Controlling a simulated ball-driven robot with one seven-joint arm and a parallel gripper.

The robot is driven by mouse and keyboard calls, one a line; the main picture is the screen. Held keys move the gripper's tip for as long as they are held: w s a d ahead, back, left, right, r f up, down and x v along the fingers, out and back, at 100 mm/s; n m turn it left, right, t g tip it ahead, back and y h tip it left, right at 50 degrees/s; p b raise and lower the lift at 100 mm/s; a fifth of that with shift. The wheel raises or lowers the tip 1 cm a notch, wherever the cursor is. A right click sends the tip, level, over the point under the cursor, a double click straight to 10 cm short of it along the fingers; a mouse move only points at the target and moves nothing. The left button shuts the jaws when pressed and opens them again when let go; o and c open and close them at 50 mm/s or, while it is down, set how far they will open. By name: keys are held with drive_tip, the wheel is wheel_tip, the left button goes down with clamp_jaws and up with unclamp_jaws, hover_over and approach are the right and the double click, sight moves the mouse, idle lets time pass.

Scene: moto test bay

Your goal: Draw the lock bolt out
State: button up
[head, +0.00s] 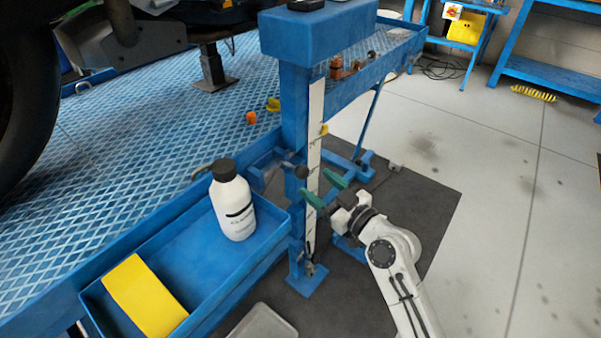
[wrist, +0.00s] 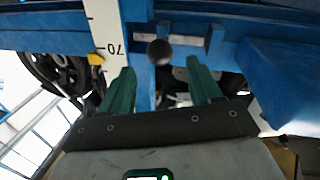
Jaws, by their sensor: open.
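The lock bolt appears as a dark round knob (head: 301,172) on the blue post, beside the white scale strip. In the wrist view the knob (wrist: 159,51) is near the upper middle, in front of a blue bracket; the shaft behind it is hidden. My gripper (head: 324,188) has green fingers, is open and empty, and points at the post from the right. In the wrist view my gripper (wrist: 160,68) has its two fingertips spread left and right, just below the knob. I cannot tell the exact gap to it.
The blue post (head: 294,110) carries a scale (wrist: 104,30) with a yellow pointer (wrist: 96,58). A blue tray (head: 187,275) at left holds a white bottle (head: 233,205) and a yellow block (head: 144,297). A patterned blue platform (head: 150,120) lies behind. Grey floor at right is mostly clear.

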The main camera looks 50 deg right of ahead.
sight(307, 176)
drive_tip(key=w, duration=0.4)
drive_tip(key=w+d, duration=0.1)
drive_tip(key=w, duration=0.1)
drive_tip(key=shift+w+d, duration=0.1)
drive_tip(key=shift+w, duration=0.2)
drive_tip(key=shift+c, duration=0.4)
clamp_jaws()
drive_tip(key=shift+p, duration=0.3)
